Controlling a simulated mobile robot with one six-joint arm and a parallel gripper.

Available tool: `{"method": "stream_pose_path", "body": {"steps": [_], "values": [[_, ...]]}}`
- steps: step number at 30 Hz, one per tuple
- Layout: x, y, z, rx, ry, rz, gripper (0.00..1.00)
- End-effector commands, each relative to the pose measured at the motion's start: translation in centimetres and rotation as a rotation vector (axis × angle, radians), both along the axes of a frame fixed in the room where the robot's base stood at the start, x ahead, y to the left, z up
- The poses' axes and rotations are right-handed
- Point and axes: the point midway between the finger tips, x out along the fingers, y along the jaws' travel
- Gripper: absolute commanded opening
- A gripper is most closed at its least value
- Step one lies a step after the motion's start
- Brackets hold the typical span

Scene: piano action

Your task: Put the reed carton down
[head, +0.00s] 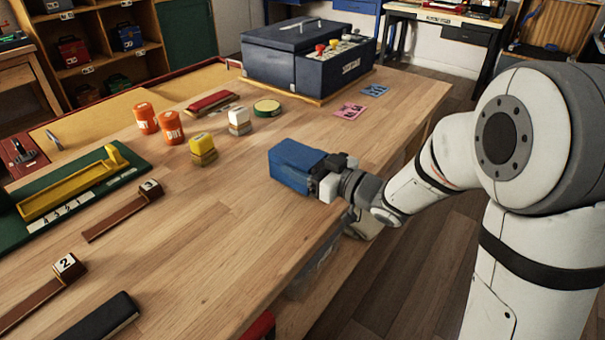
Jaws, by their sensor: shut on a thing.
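A blue box-shaped carton (294,163), which I take to be the reed carton, is at the end of my arm over the right side of the wooden workbench (215,245). My gripper (326,178) is shut on the carton's right end, and its fingers are mostly hidden by the carton and the wrist. The carton looks roughly level and close to the bench's right edge. I cannot tell whether its underside touches the bench top.
Orange tins (172,127), a yellow block (202,149), a white-topped block (239,120) and a round green tin (267,107) stand to the left and behind. A dark case (297,60) stands at the back. The bench left and in front of the carton is clear.

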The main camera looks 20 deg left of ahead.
Motion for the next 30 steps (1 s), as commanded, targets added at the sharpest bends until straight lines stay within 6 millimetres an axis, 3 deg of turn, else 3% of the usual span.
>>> {"method": "stream_pose_path", "body": {"steps": [4, 15, 16, 24, 30], "values": [[0.1, -0.1, -2.5, 0.001, 0.004, -0.003, 0.29], [0.2, -0.2, -3.0, 0.001, 0.0, -0.005, 0.29], [0.1, -0.2, -3.0, -0.001, 0.001, -0.005, 0.62], [0.2, -0.2, -2.9, -0.001, 0.001, -0.006, 0.83], [0.2, -0.3, -2.9, -0.001, 0.001, -0.007, 0.83]]}}
